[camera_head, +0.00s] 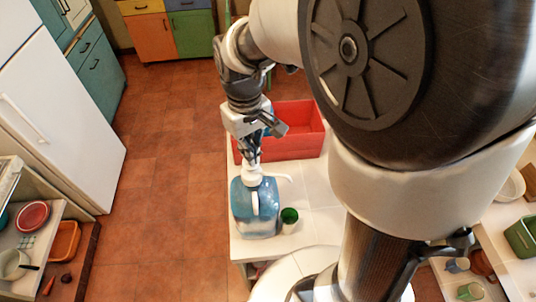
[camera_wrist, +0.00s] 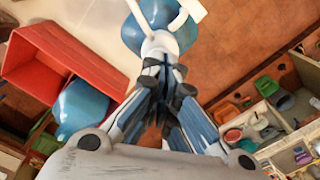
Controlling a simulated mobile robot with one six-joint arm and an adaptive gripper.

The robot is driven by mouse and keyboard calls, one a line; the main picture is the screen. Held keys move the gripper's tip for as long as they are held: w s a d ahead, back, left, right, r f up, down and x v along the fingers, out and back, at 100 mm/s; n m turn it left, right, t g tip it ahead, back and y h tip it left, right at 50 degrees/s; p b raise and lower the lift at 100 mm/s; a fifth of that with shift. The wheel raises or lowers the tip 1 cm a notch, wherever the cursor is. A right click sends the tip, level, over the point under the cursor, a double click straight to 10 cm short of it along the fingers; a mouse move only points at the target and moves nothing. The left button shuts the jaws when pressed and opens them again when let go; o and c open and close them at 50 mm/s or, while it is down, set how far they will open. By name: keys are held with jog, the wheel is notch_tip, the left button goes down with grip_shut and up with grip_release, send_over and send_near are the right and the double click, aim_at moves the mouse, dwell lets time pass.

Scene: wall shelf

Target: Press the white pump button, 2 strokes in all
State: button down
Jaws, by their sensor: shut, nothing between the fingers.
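A blue jug (camera_head: 241,212) with a white handle stands upright on the white counter. Its white pump button (camera_head: 252,175) is on top, with a thin spout pointing right. My gripper (camera_head: 252,160) points down right above the button, fingers shut and empty. In the wrist view, the fingertips (camera_wrist: 163,66) lie at the lower edge of the white pump button (camera_wrist: 158,42), with the blue jug (camera_wrist: 150,12) behind it. The tips look at or very near the button; I cannot tell whether they touch or whether it is pressed down.
The tiled floor (camera_head: 165,190) left of the counter is clear.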

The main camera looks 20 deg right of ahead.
jog(key=shift+f+b, duration=1.05)
jog(key=shift+f, duration=0.55)
jog(key=shift+r, duration=0.2)
jog(key=shift+r+p, duration=1.75)
jog(key=shift+r, duration=0.15)
notch_tip(320, 180, up, 6)
jog(key=p, duration=0.4)
jog(key=shift+p, duration=0.4)
